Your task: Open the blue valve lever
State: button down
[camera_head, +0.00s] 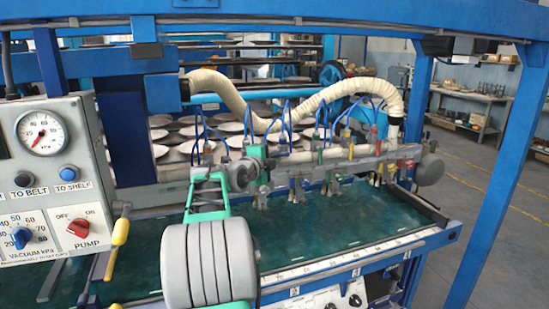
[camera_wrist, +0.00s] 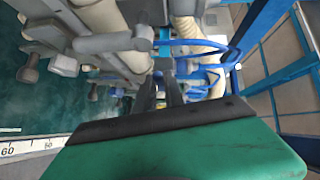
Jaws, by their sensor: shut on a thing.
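In the wrist view, my gripper (camera_wrist: 161,86) reaches in beside the pipework with its dark fingers close together. It is shut on a narrow blue part that appears to be the blue valve lever (camera_wrist: 164,50); the fingers hide much of it. In the head view, my gripper (camera_head: 256,160) is at the left end of the grey valve manifold (camera_head: 330,155), partly behind my own wrist. I cannot make out the lever's angle.
Several coloured levers and thin blue hoses crowd the manifold. A thick cream hose (camera_head: 265,122) loops above it. Below is a teal bed (camera_head: 330,230). A control panel (camera_head: 45,180) with a gauge stands at left, and a blue post (camera_head: 490,190) at right.

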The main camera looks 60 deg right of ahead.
jog(key=shift+f+b, duration=0.15)
jog(key=shift+b, duration=0.15)
jog(key=f+n+h+b, duration=0.1)
jog(key=n+h+b, duration=0.1)
jog(key=b, duration=0.5)
jog(key=f+n+t+h+b, duration=0.1)
jog(key=n+h+b, duration=0.1)
jog(key=b, duration=0.6)
jog(key=s+f+n+h+b, duration=0.1)
jog(key=n+h+b, duration=0.1)
jog(key=b, duration=0.5)
jog(key=shift+d+f+n+t+b, duration=0.15)
jog(key=shift+d+n+t+b, duration=0.25)
jog(key=shift+n, duration=0.2)
jog(key=c, duration=1.4)
grip_release()
jog(key=shift+c, duration=0.2)
jog(key=b+v, duration=0.1)
jog(key=v, duration=0.6)
jog(key=shift+a+f, duration=0.15)
jog(key=shift+a, duration=0.1)
